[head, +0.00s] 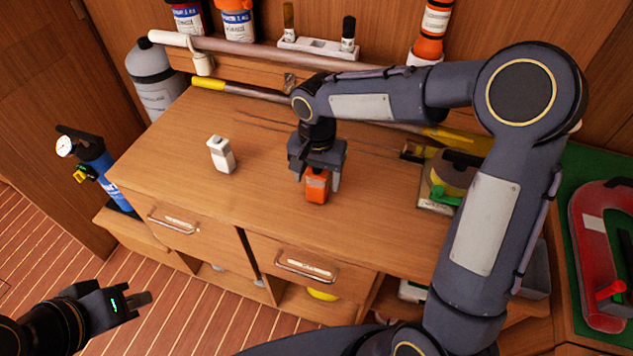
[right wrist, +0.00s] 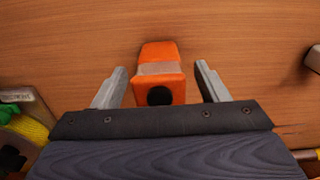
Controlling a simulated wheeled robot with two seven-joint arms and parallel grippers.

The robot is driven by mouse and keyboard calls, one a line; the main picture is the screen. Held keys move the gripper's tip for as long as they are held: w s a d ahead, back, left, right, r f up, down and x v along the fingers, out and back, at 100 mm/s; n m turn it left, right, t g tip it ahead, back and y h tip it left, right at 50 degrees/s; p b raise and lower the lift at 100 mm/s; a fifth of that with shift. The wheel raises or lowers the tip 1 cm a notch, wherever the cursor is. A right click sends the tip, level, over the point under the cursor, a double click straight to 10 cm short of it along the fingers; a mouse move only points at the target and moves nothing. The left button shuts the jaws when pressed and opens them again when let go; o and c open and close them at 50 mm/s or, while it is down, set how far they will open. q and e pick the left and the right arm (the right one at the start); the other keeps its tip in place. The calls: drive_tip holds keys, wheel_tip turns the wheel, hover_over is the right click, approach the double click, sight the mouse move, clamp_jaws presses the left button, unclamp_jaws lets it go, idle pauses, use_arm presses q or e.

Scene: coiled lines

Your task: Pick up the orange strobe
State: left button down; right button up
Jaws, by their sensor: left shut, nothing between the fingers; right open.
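The orange strobe (head: 317,187) stands upright on the wooden bench top, with a pale band near its top. My right gripper (head: 318,180) is above it, pointing down, with its fingers open. In the right wrist view the strobe (right wrist: 160,75) sits between the two open fingers (right wrist: 158,85), with a visible gap on each side. Part of the strobe is hidden behind the gripper in the head view. My left gripper (head: 142,299) is shut and empty, low at the bottom left over the floor, away from the bench.
A white strobe-like item (head: 221,155) stands left of the right gripper. A grey cylinder (head: 155,80) and a blue bottle (head: 92,160) stand left. A yellow coiled line (head: 452,172) lies in a tray at right. Poles lie along the back. The bench front middle is clear.

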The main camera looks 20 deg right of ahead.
drive_tip(key=shift+f, duration=0.95)
drive_tip(key=c, duration=1.1)
drive_tip(key=shift+r, duration=0.15)
